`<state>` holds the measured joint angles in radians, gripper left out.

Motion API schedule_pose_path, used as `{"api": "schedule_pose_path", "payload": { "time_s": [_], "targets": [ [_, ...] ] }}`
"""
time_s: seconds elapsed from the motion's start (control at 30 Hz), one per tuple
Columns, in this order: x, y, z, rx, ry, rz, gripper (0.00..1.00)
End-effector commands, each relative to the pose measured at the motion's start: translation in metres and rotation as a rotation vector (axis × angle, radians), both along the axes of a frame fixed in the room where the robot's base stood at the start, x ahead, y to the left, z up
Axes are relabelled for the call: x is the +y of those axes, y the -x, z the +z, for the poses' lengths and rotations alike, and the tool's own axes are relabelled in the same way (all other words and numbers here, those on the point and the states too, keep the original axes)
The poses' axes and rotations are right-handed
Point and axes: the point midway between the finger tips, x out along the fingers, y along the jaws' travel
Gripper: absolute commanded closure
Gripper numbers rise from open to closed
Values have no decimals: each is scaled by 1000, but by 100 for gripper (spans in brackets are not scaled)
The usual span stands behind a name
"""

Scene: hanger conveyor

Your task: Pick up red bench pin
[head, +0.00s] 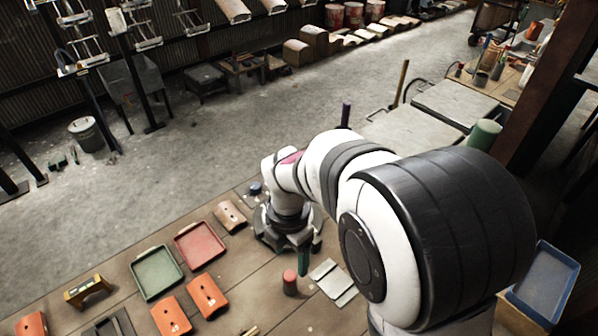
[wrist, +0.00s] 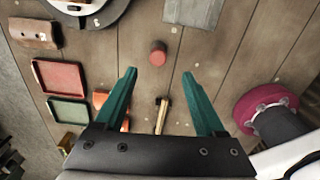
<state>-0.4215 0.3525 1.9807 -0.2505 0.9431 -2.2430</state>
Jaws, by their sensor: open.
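The red bench pin (head: 290,282) is a short upright cylinder standing on the wooden bench in the head view. In the wrist view the pin (wrist: 158,53) lies beyond the fingertips, roughly centred between their lines. My gripper (wrist: 160,73) has two teal fingers spread wide with nothing between them. In the head view one teal finger of the gripper (head: 303,261) hangs close to the pin, just behind and right of it. My arm hides the rest of the gripper there.
Pale flat plates (head: 333,281) lie just right of the pin. Orange pieces (head: 207,296), a red tray (head: 200,245) and a green tray (head: 157,273) lie to its left. A wooden-handled tool (wrist: 162,115) lies on the bench. Bare planks surround the pin.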

Motion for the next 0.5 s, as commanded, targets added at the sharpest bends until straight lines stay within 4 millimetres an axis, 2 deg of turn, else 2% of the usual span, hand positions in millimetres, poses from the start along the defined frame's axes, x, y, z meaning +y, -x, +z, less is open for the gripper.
{"api": "schedule_pose_path", "payload": {
  "time_s": [0.1, 0.27, 0.5],
  "targets": [
    [-1, 1, -30, 4, 2, -1, 28],
    [0, 0, -52, 2, 1, -4, 28],
    [3, -1, -96, 3, 2, -5, 28]
  ]
}}
